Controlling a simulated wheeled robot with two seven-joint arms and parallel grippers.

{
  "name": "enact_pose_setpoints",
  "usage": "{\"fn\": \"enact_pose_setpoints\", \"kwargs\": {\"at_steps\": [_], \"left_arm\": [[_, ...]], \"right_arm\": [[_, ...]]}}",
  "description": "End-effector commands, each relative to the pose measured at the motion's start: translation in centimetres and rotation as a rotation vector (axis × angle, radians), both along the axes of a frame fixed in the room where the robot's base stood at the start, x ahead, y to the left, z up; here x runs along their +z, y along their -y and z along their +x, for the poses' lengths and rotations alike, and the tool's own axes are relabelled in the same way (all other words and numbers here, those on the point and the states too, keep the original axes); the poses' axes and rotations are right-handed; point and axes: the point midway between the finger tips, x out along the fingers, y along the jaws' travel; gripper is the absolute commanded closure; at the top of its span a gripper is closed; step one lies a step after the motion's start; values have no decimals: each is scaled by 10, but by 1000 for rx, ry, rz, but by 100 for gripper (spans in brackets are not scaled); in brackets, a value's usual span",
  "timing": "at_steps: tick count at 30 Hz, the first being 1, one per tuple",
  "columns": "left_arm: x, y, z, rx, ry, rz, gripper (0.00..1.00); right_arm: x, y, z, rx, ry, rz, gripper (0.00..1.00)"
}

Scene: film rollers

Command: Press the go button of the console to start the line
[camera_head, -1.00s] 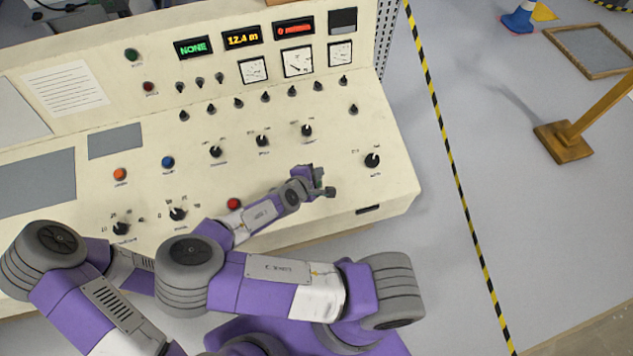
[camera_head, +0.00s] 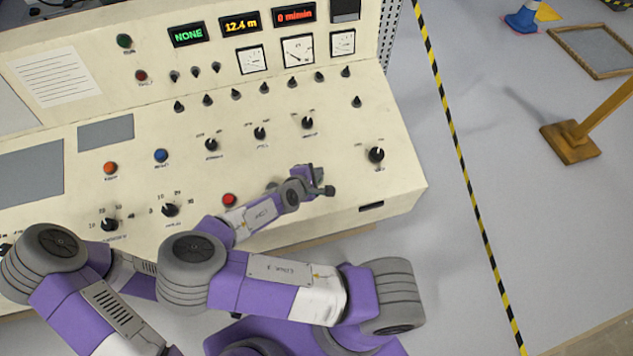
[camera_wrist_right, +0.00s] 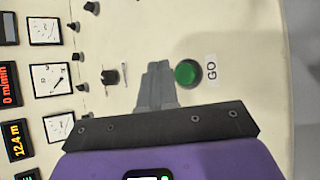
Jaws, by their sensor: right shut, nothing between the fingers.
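The cream console (camera_head: 400,185) fills the left and middle of the head view. The green go button (camera_wrist_right: 187,73), beside a "GO" label, shows in the right wrist view. In the head view I cannot make it out; my right gripper covers that part of the panel. My right gripper (camera_head: 322,190) is shut and empty over the console's front right. My left gripper is out of view.
A red button (camera_head: 229,200) lies left of my right gripper, and a black knob (camera_head: 376,155) to its upper right. Blue (camera_head: 161,155) and orange (camera_head: 110,168) buttons sit further left. Displays read "NONE", "12.4 m" and "0 m/min". Floor right of the console is clear up to a striped line (camera_head: 460,180).

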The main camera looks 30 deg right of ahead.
Motion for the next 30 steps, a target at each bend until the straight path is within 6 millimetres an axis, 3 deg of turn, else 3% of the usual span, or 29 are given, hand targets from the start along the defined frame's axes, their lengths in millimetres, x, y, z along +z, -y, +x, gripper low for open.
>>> {"fn": "enact_pose_setpoints", "kwargs": {"at_steps": [1, 7, 30], "left_arm": [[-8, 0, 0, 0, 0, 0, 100], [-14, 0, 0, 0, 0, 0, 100], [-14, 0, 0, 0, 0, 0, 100]], "right_arm": [[-11, 1, 2, 0, -2, -2, 100], [-24, 1, 6, 1, -1, 0, 100], [-24, 1, 6, 0, 0, 0, 100]]}}
